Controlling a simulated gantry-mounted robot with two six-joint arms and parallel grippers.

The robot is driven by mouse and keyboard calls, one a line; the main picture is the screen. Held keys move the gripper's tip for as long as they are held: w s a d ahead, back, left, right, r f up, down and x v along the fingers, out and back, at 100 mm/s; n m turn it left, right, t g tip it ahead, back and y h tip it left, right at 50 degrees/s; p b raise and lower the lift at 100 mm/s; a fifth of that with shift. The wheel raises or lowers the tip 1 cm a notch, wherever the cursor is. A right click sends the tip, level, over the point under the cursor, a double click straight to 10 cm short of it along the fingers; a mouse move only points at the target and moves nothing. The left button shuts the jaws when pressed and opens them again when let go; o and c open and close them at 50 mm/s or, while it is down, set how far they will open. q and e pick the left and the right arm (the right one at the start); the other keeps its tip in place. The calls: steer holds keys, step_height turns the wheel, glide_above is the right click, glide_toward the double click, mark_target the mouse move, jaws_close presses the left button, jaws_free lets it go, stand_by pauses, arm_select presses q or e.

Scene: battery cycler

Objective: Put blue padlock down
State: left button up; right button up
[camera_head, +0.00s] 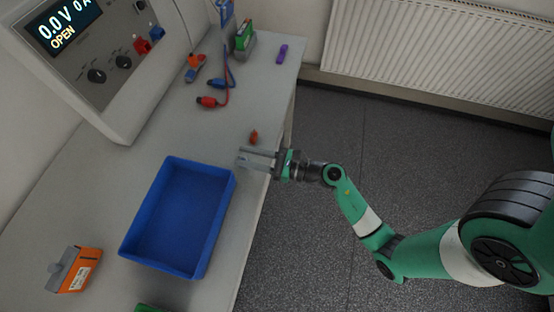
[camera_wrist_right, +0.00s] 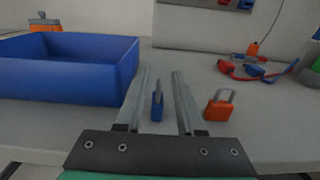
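My right gripper (camera_head: 243,156) comes in from the right over the table edge, low beside the tray's upper right corner. In the right wrist view its two fingers (camera_wrist_right: 160,72) are parted. The blue padlock (camera_wrist_right: 157,107) shows between them, narrow side toward the camera, shackle away from the gripper, with a gap to each finger. It appears to rest on the table. I cannot make it out in the head view. My left gripper is not in view.
An orange padlock (camera_wrist_right: 219,106) is just right of the right finger; it also shows in the head view (camera_head: 254,137). A blue tray (camera_head: 164,270) is left of the gripper. Red and blue cable clips (camera_head: 209,101) lie farther back by the cycler (camera_head: 142,85). An orange-grey box (camera_head: 76,270) is lower left.

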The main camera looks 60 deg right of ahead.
steer(key=s+d, duration=0.2)
steer(key=s, duration=0.8)
steer(key=shift+p, duration=0.35)
